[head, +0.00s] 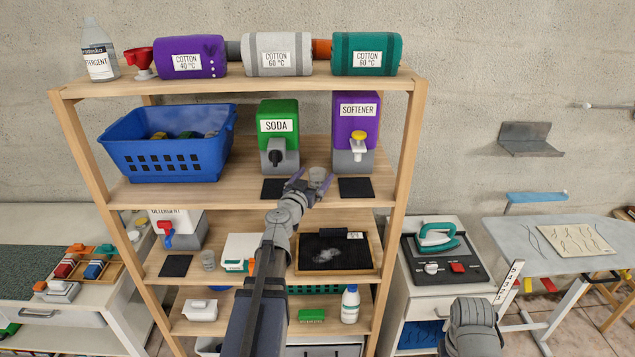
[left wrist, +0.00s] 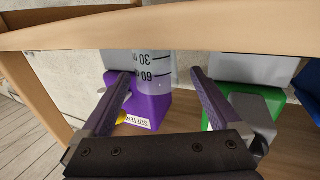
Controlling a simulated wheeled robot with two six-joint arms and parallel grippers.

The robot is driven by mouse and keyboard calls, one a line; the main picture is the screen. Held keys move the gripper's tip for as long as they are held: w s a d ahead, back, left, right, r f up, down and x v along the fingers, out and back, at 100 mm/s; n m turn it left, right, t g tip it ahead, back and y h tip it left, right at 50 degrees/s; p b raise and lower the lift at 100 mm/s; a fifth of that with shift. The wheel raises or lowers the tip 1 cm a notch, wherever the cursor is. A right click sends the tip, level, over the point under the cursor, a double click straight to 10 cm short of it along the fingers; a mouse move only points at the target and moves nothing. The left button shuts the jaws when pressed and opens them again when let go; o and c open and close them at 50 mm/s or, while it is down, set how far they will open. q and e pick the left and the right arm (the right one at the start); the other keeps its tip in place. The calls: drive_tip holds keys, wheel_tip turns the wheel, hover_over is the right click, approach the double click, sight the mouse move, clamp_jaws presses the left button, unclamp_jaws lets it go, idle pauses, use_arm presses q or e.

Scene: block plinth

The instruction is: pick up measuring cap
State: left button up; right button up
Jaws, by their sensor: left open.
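The measuring cap (head: 318,175) is a small clear cup on the upper shelf, between the soda and softener dispensers. In the left wrist view the measuring cap (left wrist: 155,68) shows dark marks reading 30 and 60. My left gripper (head: 312,184) is open at the cap. In the left wrist view its two fingers (left wrist: 160,76) stand apart, one on either side of the cap, with a gap showing. I cannot tell how far the fingertips reach past it. My right gripper is out of view; only a grey part of my right arm shows at the lower right.
The purple softener dispenser (head: 356,115) and green soda dispenser (head: 278,112) stand close behind the cap. Black mats (head: 356,188) lie in front of them. A blue basket (head: 168,145) is at left. A similar clear cup (head: 208,260) stands on a lower shelf.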

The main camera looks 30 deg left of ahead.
sight(320, 169)
use_arm(q)
drive_tip(key=w, duration=0.5)
drive_tip(key=shift+a, duration=0.25)
drive_tip(key=c, duration=1.4)
drive_tip(key=shift+r, duration=0.15)
